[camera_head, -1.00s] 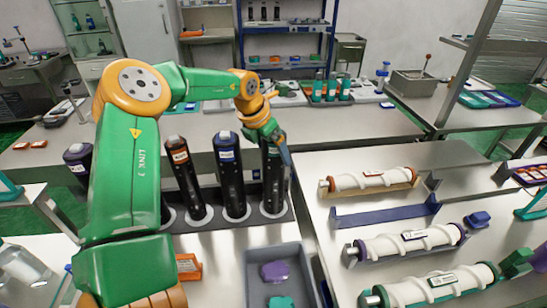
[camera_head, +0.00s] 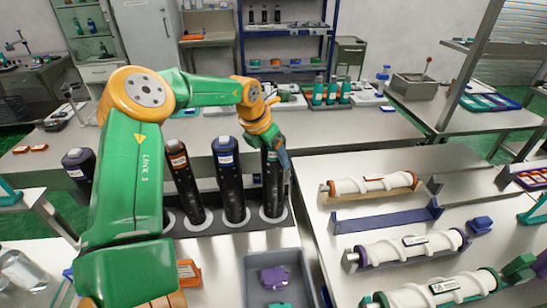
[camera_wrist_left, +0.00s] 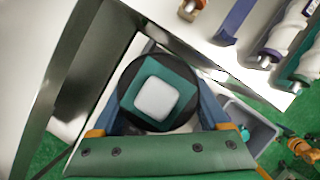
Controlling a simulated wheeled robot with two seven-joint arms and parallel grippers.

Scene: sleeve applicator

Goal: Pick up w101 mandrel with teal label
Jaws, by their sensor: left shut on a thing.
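The mandrel with the teal label (camera_head: 271,190) is a dark upright cylinder at the right end of a row of mandrels, in a round white-rimmed seat. In the left wrist view its top shows a teal square with a white square cap (camera_wrist_left: 157,98). My left gripper (camera_head: 273,152) is shut on this mandrel near its top, with blue fingers on both sides in the wrist view. Its lower end meets the seat in the head view; whether it is lifted at all I cannot tell.
A blue-label mandrel (camera_head: 231,190) and an orange-label mandrel (camera_head: 187,185) stand to the left. A grey bin (camera_head: 258,260) with purple and teal pieces is in front. White sleeved rollers (camera_head: 372,184) lie in cradles on the right table.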

